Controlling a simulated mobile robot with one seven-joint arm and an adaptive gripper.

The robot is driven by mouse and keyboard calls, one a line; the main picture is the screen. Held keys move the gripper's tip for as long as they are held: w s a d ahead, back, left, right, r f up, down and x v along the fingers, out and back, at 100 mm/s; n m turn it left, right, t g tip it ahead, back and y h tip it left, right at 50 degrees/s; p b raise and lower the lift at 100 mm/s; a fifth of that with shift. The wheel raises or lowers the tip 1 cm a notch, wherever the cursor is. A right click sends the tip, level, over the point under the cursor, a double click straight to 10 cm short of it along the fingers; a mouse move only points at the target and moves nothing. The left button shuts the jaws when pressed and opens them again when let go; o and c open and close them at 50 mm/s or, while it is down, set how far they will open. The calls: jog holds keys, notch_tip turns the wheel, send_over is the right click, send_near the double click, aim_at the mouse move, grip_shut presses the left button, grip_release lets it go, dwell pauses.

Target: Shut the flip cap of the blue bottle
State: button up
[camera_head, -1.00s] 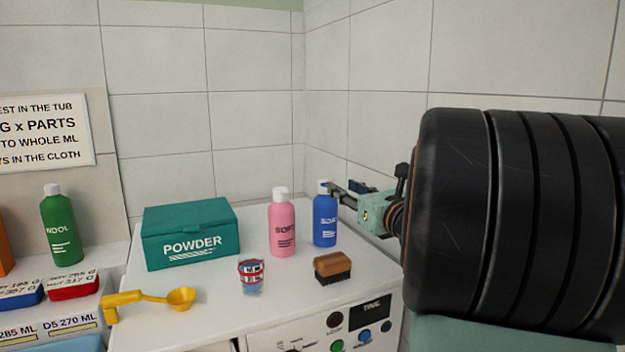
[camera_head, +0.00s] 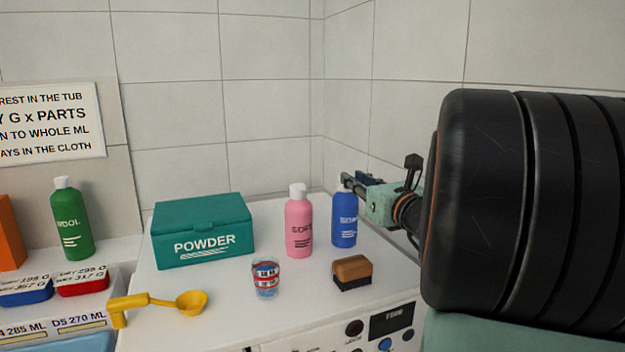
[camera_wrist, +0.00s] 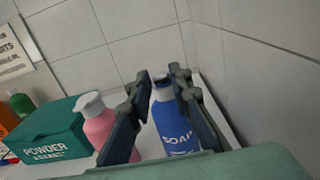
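The blue bottle (camera_head: 344,220), labelled SOAP, stands upright on the white machine top near the back right corner. In the wrist view the blue bottle (camera_wrist: 177,132) shows between and beyond my fingers. My gripper (camera_head: 348,181) is at the height of the bottle's top, coming from the right. In the wrist view my gripper (camera_wrist: 160,82) is open, with one finger on each side of the bottle's white top (camera_wrist: 162,82) and nothing held. The fingers partly hide the cap in the head view, and I cannot tell the lid's angle.
A pink bottle (camera_head: 299,225) stands close to the left of the blue one. A teal POWDER box (camera_head: 203,232), a small cup (camera_head: 266,280), a brush (camera_head: 352,270) and a yellow scoop (camera_head: 190,302) share the top. Tiled walls (camera_head: 420,60) close off the back and right.

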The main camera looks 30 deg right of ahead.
grip_shut()
jog(key=f+t+b, duration=0.1)
jog(key=b, duration=0.4)
jog(key=shift+f, duration=0.15)
jog(key=f+t+b, duration=0.1)
jog(key=t+b, duration=0.1)
jog(key=b, duration=0.7)
jog(key=shift+s+f+b, duration=0.1)
jog(key=shift+f+b, duration=0.1)
jog(key=shift+b, duration=0.1)
jog(key=shift+t+b, duration=0.4)
jog(key=shift+b, duration=0.5)
jog(key=shift+r, duration=0.2)
jog(key=o, duration=0.5)
grip_release()
